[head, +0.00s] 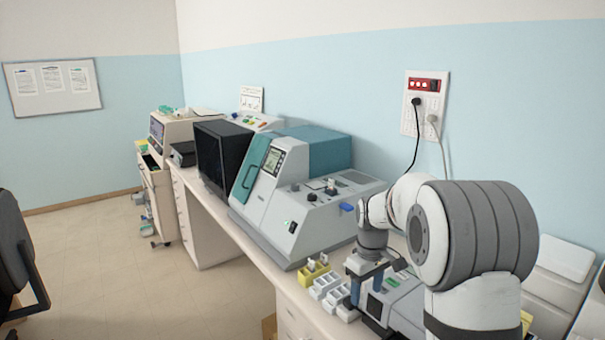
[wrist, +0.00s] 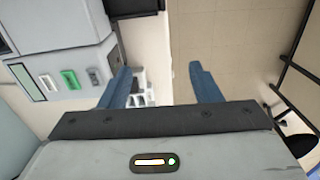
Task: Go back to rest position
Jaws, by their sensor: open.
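My gripper (head: 366,288) is above the bench at the lower right of the head view, with its blue fingers pointing down. In the wrist view, my gripper (wrist: 160,74) has its two blue fingers spread well apart, with nothing held between them. White racks (head: 326,286) stand on the bench just left of the fingers, beside a yellow rack (head: 313,272) with a pale piece in it. A white rack (wrist: 141,90) also shows in the wrist view near the left finger, partly hidden by it.
A large white and teal machine (head: 290,222) stands behind the racks. A grey device (head: 398,300) sits below and right of my gripper. A dark monitor (head: 222,155) is further left. A wall socket panel (head: 425,103) has cables hanging down. The floor (head: 110,235) at left is clear.

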